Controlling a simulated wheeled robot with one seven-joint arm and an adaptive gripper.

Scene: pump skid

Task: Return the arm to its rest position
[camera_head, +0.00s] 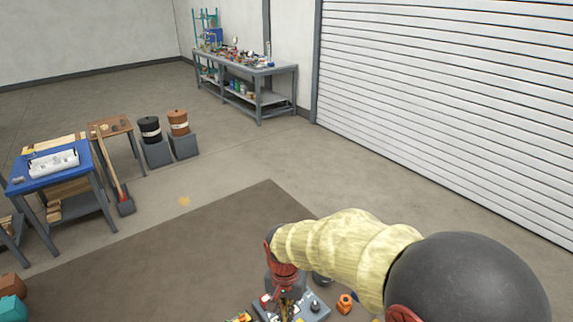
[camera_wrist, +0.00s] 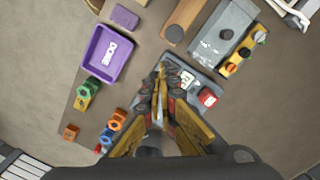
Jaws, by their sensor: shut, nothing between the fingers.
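My gripper (camera_wrist: 160,78) points down in the wrist view, its two fingers together and nothing between them. It is over a brown surface, beside a grey panel (camera_wrist: 204,84) with a white label and a red part. In the head view my arm, in a pale yellow sleeve, reaches out from the lower right and bends down. My gripper (camera_head: 284,310) is partly cut off by the bottom edge there, in front of the grey panel (camera_head: 313,305). I cannot tell its height above the panel.
The wrist view shows a purple tray (camera_wrist: 89,62) marked DONE, a green fitting (camera_wrist: 91,86), orange and blue fittings (camera_wrist: 113,124), and a grey plate (camera_wrist: 212,42). In the head view, a blue table (camera_head: 20,186) and a workbench (camera_head: 274,69) stand farther off. Open floor lies between.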

